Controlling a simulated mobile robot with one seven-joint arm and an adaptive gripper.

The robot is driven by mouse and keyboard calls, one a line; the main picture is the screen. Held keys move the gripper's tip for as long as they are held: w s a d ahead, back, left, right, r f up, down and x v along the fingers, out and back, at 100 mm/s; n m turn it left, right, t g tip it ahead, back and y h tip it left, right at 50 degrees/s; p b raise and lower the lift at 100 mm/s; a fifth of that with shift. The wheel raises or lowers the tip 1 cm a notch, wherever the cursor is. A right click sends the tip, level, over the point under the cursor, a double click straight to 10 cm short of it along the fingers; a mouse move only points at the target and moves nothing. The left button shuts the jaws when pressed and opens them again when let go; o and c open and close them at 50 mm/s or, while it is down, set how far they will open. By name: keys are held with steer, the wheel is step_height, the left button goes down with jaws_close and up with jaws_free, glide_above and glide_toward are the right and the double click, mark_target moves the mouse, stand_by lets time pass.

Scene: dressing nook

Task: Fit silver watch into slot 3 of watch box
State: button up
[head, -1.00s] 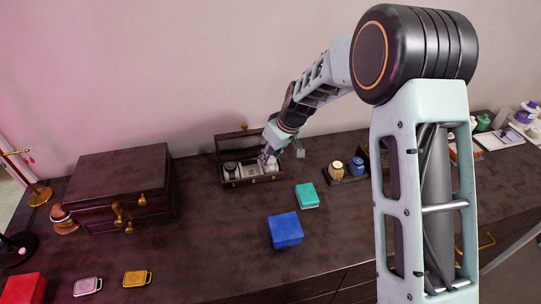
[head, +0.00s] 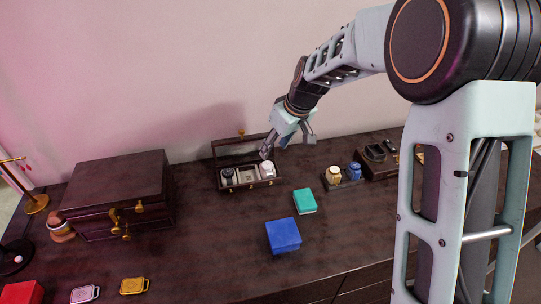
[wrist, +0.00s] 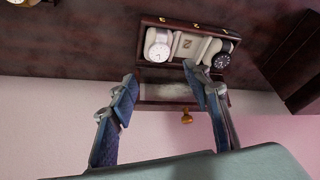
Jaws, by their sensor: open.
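The dark wooden watch box (head: 238,188) stands open near the wall, lid tilted back. The silver watch (head: 267,168), with a white face and pale strap, sits in its right-hand compartment; in the wrist view the silver watch (wrist: 158,48) shows at the left, around its cushion. The middle compartment holds a pale cushion (wrist: 190,45) and no watch. A dark watch (wrist: 222,58) sits in the other end compartment. My gripper (head: 288,145) is open and empty, above and slightly behind the silver watch, apart from it; its fingers also show in the wrist view (wrist: 164,86).
A teal box (head: 305,201) and a blue box (head: 284,236) lie in front of the watch box. A large wooden jewellery box (head: 115,190) is at the left. The front middle is clear.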

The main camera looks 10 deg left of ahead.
steer(key=v, duration=0.3)
steer(key=shift+s+r, duration=0.1)
steer(key=shift+r, duration=0.2)
steer(key=shift+d, duration=0.15)
